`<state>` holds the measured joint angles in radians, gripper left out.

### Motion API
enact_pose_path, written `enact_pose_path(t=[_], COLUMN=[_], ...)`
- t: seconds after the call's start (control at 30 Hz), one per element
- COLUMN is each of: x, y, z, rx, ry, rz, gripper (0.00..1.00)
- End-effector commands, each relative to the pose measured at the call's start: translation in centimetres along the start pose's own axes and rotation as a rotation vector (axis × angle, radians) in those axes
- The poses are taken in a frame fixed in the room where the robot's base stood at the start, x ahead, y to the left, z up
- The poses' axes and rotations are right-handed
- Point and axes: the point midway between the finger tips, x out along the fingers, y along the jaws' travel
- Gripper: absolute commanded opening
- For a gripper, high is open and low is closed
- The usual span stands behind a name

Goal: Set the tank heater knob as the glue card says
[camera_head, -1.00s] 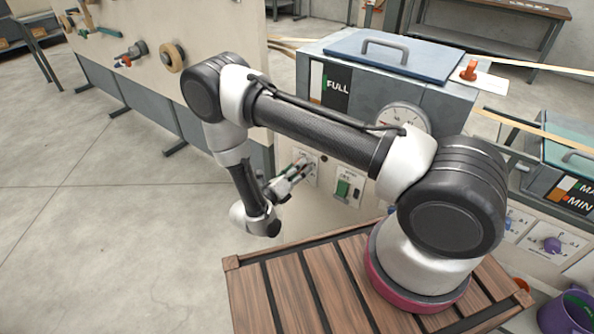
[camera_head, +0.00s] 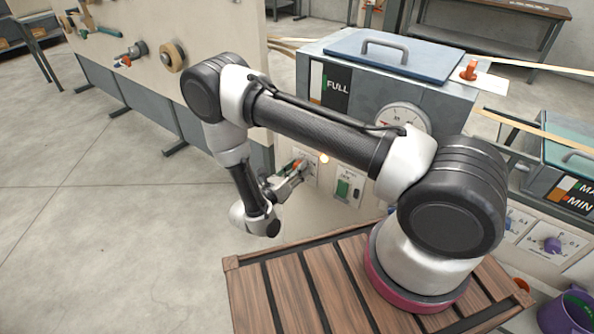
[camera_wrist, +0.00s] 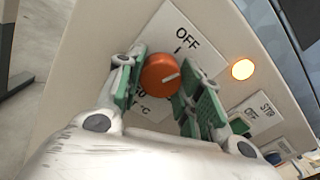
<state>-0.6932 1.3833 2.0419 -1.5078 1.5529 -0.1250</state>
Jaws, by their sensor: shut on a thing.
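The orange heater knob (camera_wrist: 160,75) shows in the wrist view on a white plate (camera_wrist: 209,58) marked OFF, with "°C" partly visible lower down. My gripper (camera_wrist: 163,84) is shut on the knob, with a green-padded finger on each side. In the head view my gripper (camera_head: 298,168) reaches the plate on the tank's front panel. The fingers hide part of the plate's lower scale. I cannot make out a glue card's text.
A lit amber lamp (camera_wrist: 242,69) sits right of the knob plate. A green switch (camera_head: 343,187) is on a plate further right. The blue-lidded tank (camera_head: 451,102) with a round gauge (camera_head: 403,119) stands above. Open floor (camera_head: 110,250) lies left.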

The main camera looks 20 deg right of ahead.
Motion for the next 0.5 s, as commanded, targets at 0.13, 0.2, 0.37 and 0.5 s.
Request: enact_pose_path(t=[0.13,0.2,0.37,0.5], x=[-0.05,-0.05,-0.05,-0.06], y=[0.06,0.07,0.1,0.13], z=[-0.05,-0.06,-0.06,-0.06], rx=[0.138,0.205,0.356,0.49], ry=[0.001,0.001,0.001,0.001], rz=[0.002,0.002,0.002,0.002], gripper=[0.12,0.12,0.12,0.12])
